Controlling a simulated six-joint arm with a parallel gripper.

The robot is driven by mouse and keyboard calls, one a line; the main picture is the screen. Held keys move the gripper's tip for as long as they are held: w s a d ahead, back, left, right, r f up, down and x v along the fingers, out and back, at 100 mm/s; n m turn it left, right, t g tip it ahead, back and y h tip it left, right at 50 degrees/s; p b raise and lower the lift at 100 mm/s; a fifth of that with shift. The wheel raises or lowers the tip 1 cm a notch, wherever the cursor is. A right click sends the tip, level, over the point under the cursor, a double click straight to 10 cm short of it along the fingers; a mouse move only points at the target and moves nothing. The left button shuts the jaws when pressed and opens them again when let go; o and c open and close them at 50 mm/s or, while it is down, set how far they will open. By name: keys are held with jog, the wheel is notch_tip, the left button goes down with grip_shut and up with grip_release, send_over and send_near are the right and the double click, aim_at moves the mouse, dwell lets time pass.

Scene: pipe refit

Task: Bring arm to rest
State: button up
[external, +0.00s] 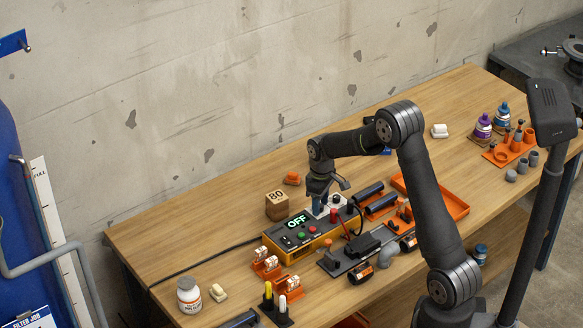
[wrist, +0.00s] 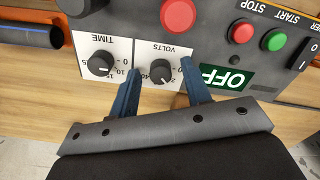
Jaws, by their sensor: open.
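My gripper (wrist: 162,85) is open, with its two blue fingers spread on either side of the VOLTS knob (wrist: 161,72) on the control box. I cannot tell whether the fingers touch the knob. The TIME knob (wrist: 100,65) lies to the left of the fingers in the wrist view. The control box (external: 292,250) sits on the bench with its display (external: 296,221) reading OFF. In the external view my arm reaches over the bench and bends down to the back right part of the box, where the fingers are small.
A wooden block marked 80 (external: 277,207) stands behind the box. An orange tray (external: 457,205) lies to the right. The bench (external: 190,228) is clear at back left.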

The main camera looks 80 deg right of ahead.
notch_tip(320, 180, up, 9)
dwell(0.3)
jog(key=o, duration=1.2)
jog(key=shift+o, duration=0.2)
jog(key=s+d+r+n, duration=0.2)
jog(key=r+n, duration=0.3)
jog(key=n, duration=0.2)
jog(key=s+d+r+n, duration=0.3)
jog(key=r+n, duration=0.2)
jog(key=n, duration=0.1)
notch_tip(320, 180, down, 10)
jog(key=shift+w+a, duration=0.15)
jog(key=shift+w, duration=0.05)
notch_tip(320, 180, up, 10)
jog(key=shift+c, duration=0.2)
